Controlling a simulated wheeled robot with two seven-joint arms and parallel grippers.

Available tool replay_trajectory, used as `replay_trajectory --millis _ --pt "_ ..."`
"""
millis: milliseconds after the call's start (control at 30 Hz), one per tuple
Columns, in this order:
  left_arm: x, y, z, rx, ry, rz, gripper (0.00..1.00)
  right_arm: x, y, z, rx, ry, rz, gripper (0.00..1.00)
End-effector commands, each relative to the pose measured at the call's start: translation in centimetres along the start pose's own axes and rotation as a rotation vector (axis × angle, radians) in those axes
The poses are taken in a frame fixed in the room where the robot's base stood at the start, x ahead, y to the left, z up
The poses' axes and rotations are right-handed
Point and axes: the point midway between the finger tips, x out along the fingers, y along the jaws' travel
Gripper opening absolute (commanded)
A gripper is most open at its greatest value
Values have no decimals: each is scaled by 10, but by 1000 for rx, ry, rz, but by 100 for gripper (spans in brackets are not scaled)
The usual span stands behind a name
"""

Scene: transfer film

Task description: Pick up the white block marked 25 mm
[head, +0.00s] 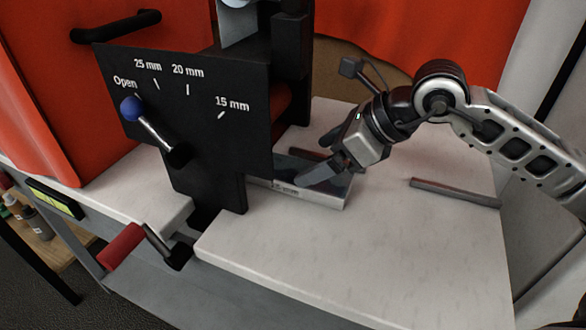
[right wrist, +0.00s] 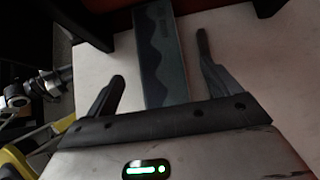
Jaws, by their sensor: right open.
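The block with a white front face (head: 322,199) lies on the pale bench top beside the black panel. Small, hard-to-read lettering is on its front, and its upper face looks dark grey. My right gripper (head: 312,162) is open over the block, with one finger in front of its upper face in the head view. In the right wrist view the block (right wrist: 162,62) runs away between the two spread fingers of the gripper (right wrist: 160,58), with a gap on either side. It shows a dark wavy pattern there. I cannot tell the fingers' height over it. My left gripper is not seen.
A black panel (head: 210,95) marked Open, 25 mm, 20 mm and 15 mm stands left of the block, with a blue-knobbed lever (head: 150,125) near Open. A grey bar (head: 455,193) lies to the right. A red-handled crank (head: 122,247) is at front left. The front bench top is clear.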

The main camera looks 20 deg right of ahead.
Motion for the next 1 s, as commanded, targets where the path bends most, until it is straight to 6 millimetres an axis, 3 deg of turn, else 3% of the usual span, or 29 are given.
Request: replay_trajectory --millis 167,433,733,900,1000 --pt "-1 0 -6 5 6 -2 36 12 1 1 1 0 3 89" --pt "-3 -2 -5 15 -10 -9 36 50 2 1 1 -2 1 89" --pt "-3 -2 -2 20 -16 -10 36 56 1 -1 -1 1 -1 89" --pt "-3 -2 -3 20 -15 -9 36 56 1 -1 -1 1 -1 42" --pt "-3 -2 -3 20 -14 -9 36 56 1 0 -1 -1 -1 38"
